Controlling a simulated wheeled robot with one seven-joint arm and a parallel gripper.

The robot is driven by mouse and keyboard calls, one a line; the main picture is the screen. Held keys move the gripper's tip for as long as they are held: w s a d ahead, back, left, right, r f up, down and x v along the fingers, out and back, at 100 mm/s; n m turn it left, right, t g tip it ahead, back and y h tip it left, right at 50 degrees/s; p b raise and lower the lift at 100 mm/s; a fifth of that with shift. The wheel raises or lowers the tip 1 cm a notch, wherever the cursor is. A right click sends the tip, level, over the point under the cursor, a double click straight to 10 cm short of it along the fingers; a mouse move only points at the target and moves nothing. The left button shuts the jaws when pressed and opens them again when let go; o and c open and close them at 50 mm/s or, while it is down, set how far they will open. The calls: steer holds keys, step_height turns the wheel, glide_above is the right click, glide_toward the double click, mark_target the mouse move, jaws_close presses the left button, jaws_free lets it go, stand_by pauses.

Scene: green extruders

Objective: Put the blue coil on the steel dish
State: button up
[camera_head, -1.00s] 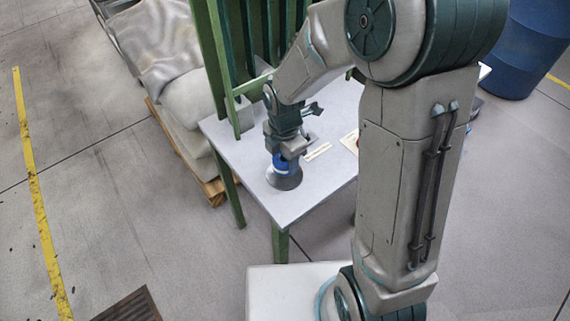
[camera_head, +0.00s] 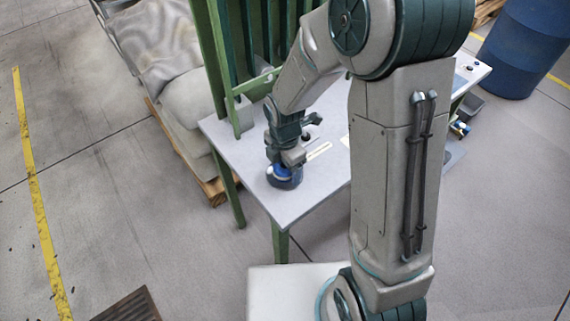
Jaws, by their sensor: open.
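The blue coil (camera_head: 284,173) is small and blue, at the front left part of the pale table. It is right beneath my gripper (camera_head: 290,162), which points down over it with its jaws open. The steel dish (camera_head: 285,186) is at the same spot, low under the coil. Only a dark edge of it shows, and coil and dish are hard to tell apart. The coil looks to be at the dish, but the fine contact is too small to see. The gripper hides part of the coil's top.
The pale table (camera_head: 240,155) has green legs and a green slatted rack (camera_head: 240,80) at its back. A light label strip (camera_head: 319,151) lies right of the gripper. A pallet with sacks (camera_head: 185,125) stands left, a blue barrel (camera_head: 525,50) at upper right.

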step_height(320, 180, up, 12)
steer(key=p, duration=0.1)
steer(key=s+d+r+m+t, duration=0.1)
steer(key=s+d+r+m, duration=0.2)
steer(key=m, duration=0.9)
steer(key=s+d+r+m+t, duration=0.1)
steer(key=s+d+r+m, duration=0.3)
steer(key=s+d+m, duration=0.5)
steer(key=shift+r+m+t, duration=0.3)
steer(key=shift+m+t, duration=0.1)
steer(key=shift+m, duration=1.6)
